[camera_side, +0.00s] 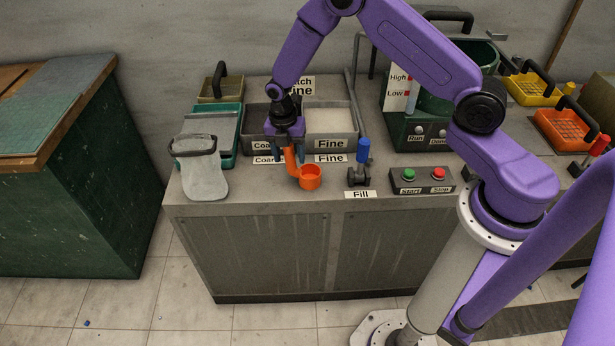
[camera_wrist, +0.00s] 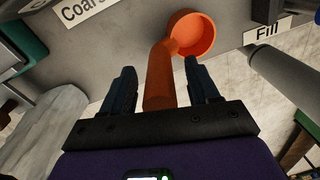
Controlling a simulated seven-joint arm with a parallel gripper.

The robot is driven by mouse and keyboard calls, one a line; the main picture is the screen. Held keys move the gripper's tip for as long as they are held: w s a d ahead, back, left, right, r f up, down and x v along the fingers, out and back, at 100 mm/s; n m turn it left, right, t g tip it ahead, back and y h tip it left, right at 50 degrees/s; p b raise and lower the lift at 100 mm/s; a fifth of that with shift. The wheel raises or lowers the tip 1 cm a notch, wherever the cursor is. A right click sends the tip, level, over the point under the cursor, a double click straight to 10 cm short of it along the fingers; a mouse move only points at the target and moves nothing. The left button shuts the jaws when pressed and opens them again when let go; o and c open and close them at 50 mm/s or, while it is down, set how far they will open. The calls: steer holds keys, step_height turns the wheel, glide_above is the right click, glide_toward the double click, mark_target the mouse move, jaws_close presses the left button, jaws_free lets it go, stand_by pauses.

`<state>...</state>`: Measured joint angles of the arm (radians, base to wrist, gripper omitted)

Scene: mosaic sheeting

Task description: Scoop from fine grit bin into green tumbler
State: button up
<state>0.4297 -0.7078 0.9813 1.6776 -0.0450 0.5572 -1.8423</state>
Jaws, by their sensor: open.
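An orange scoop (camera_side: 311,178) is near the front edge of the grey bench, its handle toward my gripper. My gripper (camera_side: 288,158) is open above the handle, pointing down. In the wrist view the scoop (camera_wrist: 193,36) has its handle between the open fingers of my gripper (camera_wrist: 162,80), with a gap on each side. The fine grit bin (camera_side: 331,121), labelled Fine, holds pale grit and stands just behind. The green tumbler (camera_side: 462,78) stands at the back right, partly hidden by my arm.
A coarse bin (camera_side: 254,137) sits left of the fine bin, partly behind my gripper. A blue-handled Fill valve (camera_side: 363,152) and a Start/Stop box (camera_side: 422,180) stand to the right.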

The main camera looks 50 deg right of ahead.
jaws_close()
steer(key=shift+r, duration=0.1)
